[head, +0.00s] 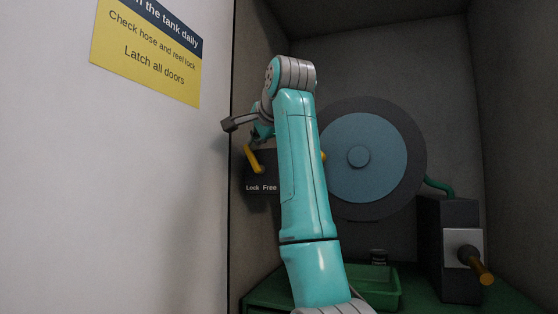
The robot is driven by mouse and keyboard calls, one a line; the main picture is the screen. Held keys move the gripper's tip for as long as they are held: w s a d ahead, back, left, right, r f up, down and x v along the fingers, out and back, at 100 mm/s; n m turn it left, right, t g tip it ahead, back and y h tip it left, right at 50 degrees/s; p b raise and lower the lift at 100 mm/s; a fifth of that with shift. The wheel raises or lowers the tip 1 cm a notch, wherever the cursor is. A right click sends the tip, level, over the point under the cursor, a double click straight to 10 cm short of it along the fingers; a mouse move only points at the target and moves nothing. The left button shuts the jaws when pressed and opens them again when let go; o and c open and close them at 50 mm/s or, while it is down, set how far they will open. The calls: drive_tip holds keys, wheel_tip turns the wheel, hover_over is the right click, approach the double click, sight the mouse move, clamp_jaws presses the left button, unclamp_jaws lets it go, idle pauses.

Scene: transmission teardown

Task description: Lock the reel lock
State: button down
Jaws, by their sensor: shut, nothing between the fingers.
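The reel lock is a dark box (261,179) on the left wall side of the compartment, labelled "Lock" on the left and "Free" on the right. Its yellow lever (253,158) tilts up and to the left, with its upper end above the "Lock" side. My gripper (262,136) is just above and right of the lever, partly hidden behind my arm. It is shut and empty; its fingertips are hard to see, and I cannot tell whether it touches the lever. The hose reel (365,150), a blue disc with a dark rim, stands behind my arm.
A dark pump-like unit (457,220) with a yellow-tipped handle stands at the right. A green tray (385,290) lies on the floor. A small yellow part (323,155) shows right of my arm. A white panel with a yellow notice (150,50) borders the left.

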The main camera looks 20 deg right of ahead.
drive_tip(key=shift+w+a, duration=0.45)
drive_tip(key=shift+a, duration=0.1)
drive_tip(key=shift+a+f, duration=0.1)
idle(0.3)
drive_tip(key=s+d+r, duration=0.3)
drive_tip(key=s+r, duration=0.4)
drive_tip(key=s, duration=0.3)
drive_tip(key=shift+s+r, duration=0.15)
drive_tip(key=shift+s, duration=0.2)
idle(0.4)
